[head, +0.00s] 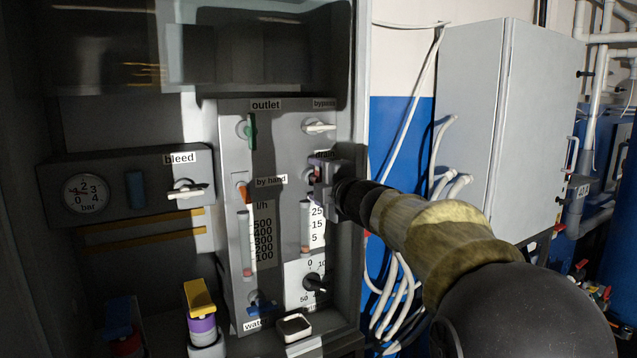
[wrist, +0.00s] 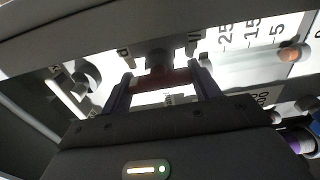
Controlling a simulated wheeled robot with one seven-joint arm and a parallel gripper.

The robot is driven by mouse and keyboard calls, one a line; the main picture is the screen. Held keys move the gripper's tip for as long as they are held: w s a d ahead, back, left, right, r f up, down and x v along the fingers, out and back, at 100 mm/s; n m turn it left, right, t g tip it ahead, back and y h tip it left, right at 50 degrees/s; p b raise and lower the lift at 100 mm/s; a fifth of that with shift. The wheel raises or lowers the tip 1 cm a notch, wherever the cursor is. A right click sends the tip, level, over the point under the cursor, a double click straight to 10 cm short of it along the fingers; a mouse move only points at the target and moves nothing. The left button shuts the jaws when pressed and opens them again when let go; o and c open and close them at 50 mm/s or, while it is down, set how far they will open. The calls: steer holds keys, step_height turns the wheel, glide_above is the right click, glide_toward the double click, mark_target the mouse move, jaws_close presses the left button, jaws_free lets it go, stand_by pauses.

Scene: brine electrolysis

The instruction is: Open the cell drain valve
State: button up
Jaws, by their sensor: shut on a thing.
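The drain valve sits on the grey panel (head: 285,125) under the "drain" label (head: 325,155), right of the "by hand" valve. My gripper (head: 317,175) is at this valve and hides most of it in the head view. In the wrist view my gripper (wrist: 164,88) has its two fingers at either end of a dark red handle (wrist: 165,77) and is shut on it. The handle lies across in that view, in front of a dark round stem (wrist: 159,58). How far the valve is turned cannot be told.
Close by are the green outlet handle (head: 252,131), the white bypass handle (head: 319,127), the orange by-hand handle (head: 242,190) and a black dial knob (head: 314,283). The bleed valve (head: 187,191) is left. The cabinet's frame (head: 354,80) stands close right of the panel.

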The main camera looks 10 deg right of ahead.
steer(key=o, duration=1)
steer(key=shift+f, duration=0.1)
steer(key=m+p, duration=0.2)
steer(key=m, duration=0.1)
steer(key=shift+d+r+p, duration=0.1)
steer(key=shift+r+p, duration=0.1)
steer(key=shift+p, duration=0.2)
steer(key=m+p, duration=0.1)
steer(key=m, duration=0.1)
steer(key=m+p, duration=0.2)
steer(key=shift+a+r+p, duration=0.15)
steer(key=shift+a+p, duration=0.15)
steer(key=m+p, duration=0.2)
steer(key=m, duration=0.1)
steer(key=shift+d+r+p, duration=0.1)
steer(key=shift+d+p, duration=0.15)
steer(key=shift+p, duration=0.05)
steer(key=m+p, duration=0.4)
steer(key=p, duration=0.1)
steer(key=m+p, duration=0.4)
steer(key=p, duration=0.2)
steer(key=shift+d, duration=0.1)
